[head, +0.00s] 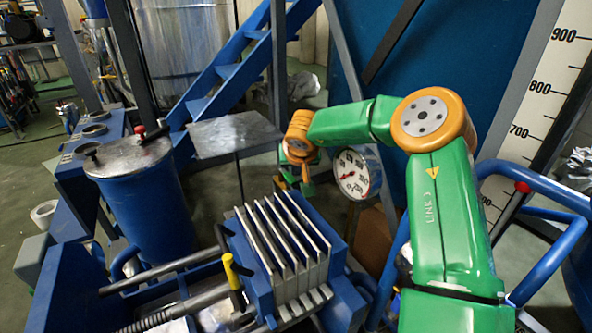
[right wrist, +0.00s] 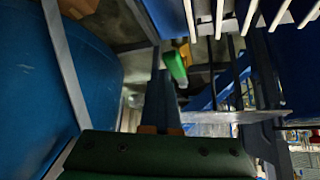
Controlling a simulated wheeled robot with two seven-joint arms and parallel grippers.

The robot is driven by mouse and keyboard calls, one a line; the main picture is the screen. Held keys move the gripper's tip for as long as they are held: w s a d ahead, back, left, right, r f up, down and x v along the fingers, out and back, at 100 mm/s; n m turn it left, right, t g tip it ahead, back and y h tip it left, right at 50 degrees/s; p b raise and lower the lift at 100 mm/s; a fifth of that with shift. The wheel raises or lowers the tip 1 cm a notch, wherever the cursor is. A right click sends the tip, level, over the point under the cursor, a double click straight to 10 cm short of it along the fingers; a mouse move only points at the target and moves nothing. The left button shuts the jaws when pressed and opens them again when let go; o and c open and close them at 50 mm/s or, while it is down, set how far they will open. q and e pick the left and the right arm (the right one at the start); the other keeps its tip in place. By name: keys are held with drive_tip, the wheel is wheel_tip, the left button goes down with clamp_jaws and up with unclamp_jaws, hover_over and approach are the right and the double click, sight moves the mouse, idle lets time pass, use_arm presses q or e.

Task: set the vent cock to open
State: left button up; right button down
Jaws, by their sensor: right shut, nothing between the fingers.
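The gripper is shut and empty, above the back of the plate stack and touching nothing that I can make out. A valve with a yellow handle (head: 232,272) stands upright left of the plate stack. A small red handle (head: 139,130) with a black lever sits on the lid of the blue vessel (head: 140,205). I cannot tell which of these is the vent cock. My left gripper is not in view.
The stack of pale upright plates (head: 283,240) fills the front centre. A flat grey plate on a post (head: 235,134) stands behind it. Blue tube rails (head: 545,265) and a red knob (head: 522,187) are at the right, by a numbered scale (head: 530,100).

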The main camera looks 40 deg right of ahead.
drive_tip(key=shift+s+a+f, duration=0.1)
drive_tip(key=shift+a+f, duration=0.1)
drive_tip(key=shift+f, duration=0.1)
idle(0.5)
